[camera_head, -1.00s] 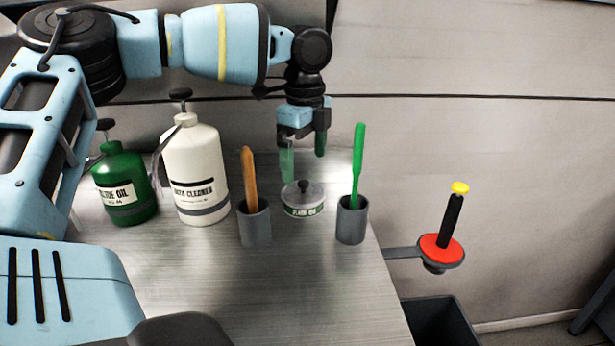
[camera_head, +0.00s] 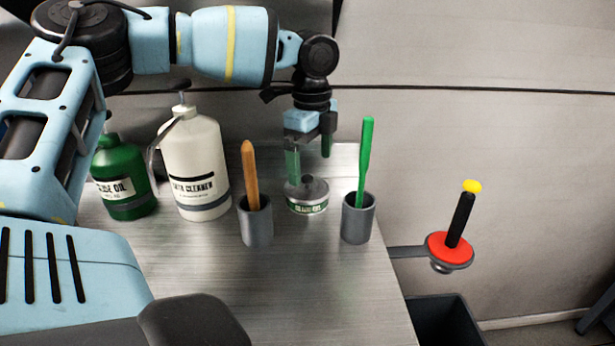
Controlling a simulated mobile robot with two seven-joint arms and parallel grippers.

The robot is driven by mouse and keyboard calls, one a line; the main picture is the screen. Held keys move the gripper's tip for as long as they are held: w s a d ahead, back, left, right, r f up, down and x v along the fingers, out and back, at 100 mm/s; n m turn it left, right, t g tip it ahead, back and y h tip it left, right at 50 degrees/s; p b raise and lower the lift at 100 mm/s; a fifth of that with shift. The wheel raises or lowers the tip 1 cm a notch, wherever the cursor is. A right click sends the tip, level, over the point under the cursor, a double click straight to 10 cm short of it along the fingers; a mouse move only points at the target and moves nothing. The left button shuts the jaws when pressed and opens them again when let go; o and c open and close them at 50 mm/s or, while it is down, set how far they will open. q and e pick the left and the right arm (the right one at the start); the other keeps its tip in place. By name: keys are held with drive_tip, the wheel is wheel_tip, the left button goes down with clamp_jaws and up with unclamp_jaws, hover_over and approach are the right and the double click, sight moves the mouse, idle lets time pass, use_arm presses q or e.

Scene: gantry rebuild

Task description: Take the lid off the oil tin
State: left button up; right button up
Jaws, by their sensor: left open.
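The oil tin (camera_head: 308,207) is a small, low round tin with a green label band, standing on the metal bench between two grey cups. Its grey lid (camera_head: 307,190) is on it, with a dark knob on top. My left gripper (camera_head: 309,163) points down just above and behind the tin. Its two fingers, green toward the tips, are apart with nothing between them. The left finger reaches down close to the lid; whether it touches cannot be told. My right gripper is not in view.
A grey cup (camera_head: 257,229) with an orange-brown handle (camera_head: 250,175) stands left of the tin, another cup (camera_head: 357,222) with a green handle (camera_head: 366,160) right. A white cleaner bottle (camera_head: 195,165) and green oil bottle (camera_head: 122,178) stand left. The bench front (camera_head: 290,295) is clear.

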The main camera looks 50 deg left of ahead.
sight(310, 179)
use_arm(q)
drive_tip(key=shift+s+f, duration=0.15)
drive_tip(key=shift+f, duration=2.2)
drive_tip(key=c, duration=0.8)
drive_tip(key=shift+o, duration=0.2)
drive_tip(key=shift+r, duration=0.1)
drive_tip(key=shift+s+d+r, duration=0.1)
drive_tip(key=shift+s+r, duration=0.05)
drive_tip(key=shift+r, duration=0.2)
wheel_tip(310, 179, up, 7)
drive_tip(key=shift+f, duration=0.2)
drive_tip(key=s+d, duration=1.2)
drive_tip(key=d, duration=0.3)
drive_tip(key=shift+s+d+f, duration=0.15)
drive_tip(key=shift+f, duration=0.05)
